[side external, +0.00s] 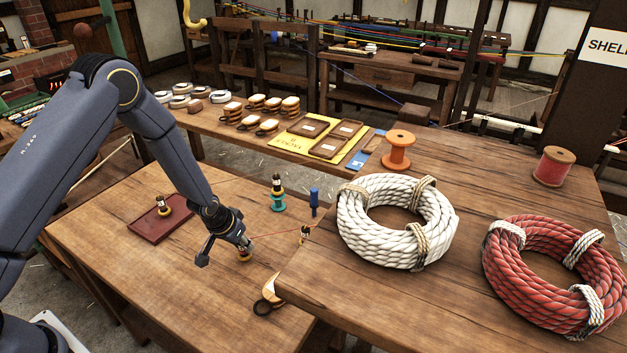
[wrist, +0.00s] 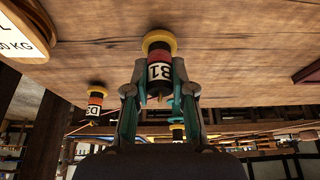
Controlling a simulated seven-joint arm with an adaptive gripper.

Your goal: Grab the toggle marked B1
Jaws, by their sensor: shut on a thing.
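The toggle marked B1 (wrist: 158,68) has a yellow end, dark and red bands and a white label, which reads upside down in the wrist view. My gripper (wrist: 159,82) is shut on it, one finger on each side. The fingers hide much of the toggle there. I cannot tell whether it still touches the wood.
A toggle marked D3 (wrist: 96,103) stands nearby. Another toggle sits on a teal piece (side external: 278,203), with a blue peg (side external: 314,202) beside it. A dark red tray (side external: 150,228) holds one more toggle. A wooden-handled tool (side external: 270,292) and white rope coil (side external: 350,230) lie to the right.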

